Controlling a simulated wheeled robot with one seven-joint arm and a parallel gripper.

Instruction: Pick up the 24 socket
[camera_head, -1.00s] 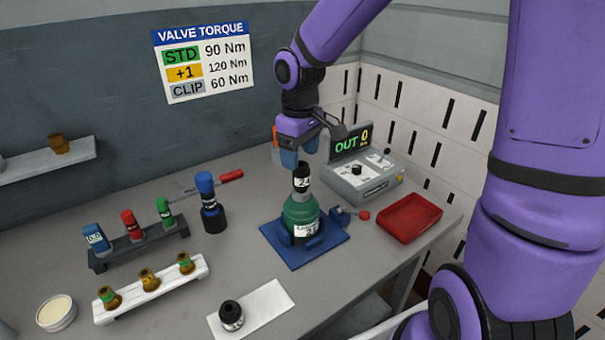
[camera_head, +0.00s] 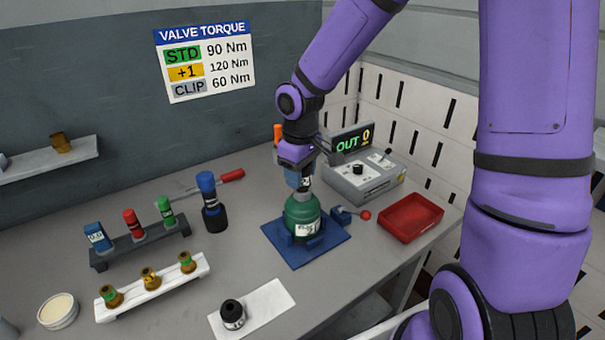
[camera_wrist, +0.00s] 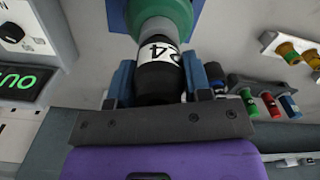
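The 24 socket is a black cylinder with a white band. It stands upright on top of the green cylinder (camera_head: 303,216), which sits in a blue base plate (camera_head: 330,249). In the wrist view the socket (camera_wrist: 160,75) lies between the two blue fingers of my gripper (camera_wrist: 160,82), its "24" label partly showing. In the head view my gripper (camera_head: 300,178) is down around the socket and hides most of it. The fingers are very close to its sides; I cannot tell whether they touch it.
A red tray (camera_head: 411,218) and a control box with an "OUT 0" display (camera_head: 353,143) stand to the right. A blue-topped black tool (camera_head: 212,202), a dark rack (camera_head: 140,246) and a white rack (camera_head: 152,288) are left. Another black socket (camera_head: 232,314) stands on a white pad in front.

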